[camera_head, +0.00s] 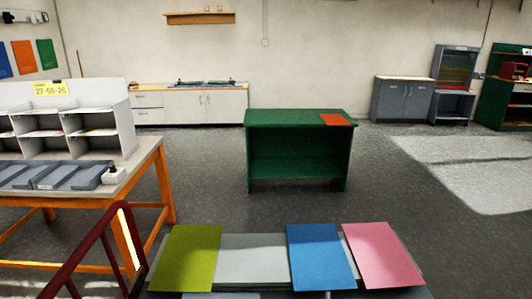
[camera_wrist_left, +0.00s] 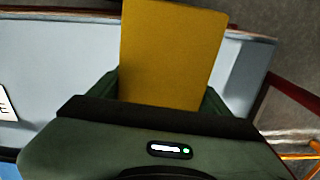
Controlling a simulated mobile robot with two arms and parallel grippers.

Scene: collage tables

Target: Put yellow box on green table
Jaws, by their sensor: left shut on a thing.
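My left gripper (camera_wrist_left: 163,97) shows in the left wrist view, its green fingers shut on a flat-faced yellow box (camera_wrist_left: 172,52). The box stands out beyond the fingers over a pale surface; whether it touches that surface I cannot tell. In the head view, the green table (camera_head: 300,165) stands mid-floor, with an open shelf below. An orange-red sheet (camera_head: 335,119) lies at the right of its top. Neither gripper shows in the head view. A yellow-green flat piece (camera_head: 187,258) lies on the left of the near table; I cannot tell whether it is the held box.
The near table (camera_head: 255,243) also bears a blue piece (camera_head: 320,257) and a pink piece (camera_head: 382,255). A dark red rail (camera_head: 85,248) stands at its left. An orange-legged workbench (camera_head: 140,168) is at the left. Open floor (camera_head: 205,195) surrounds the green table.

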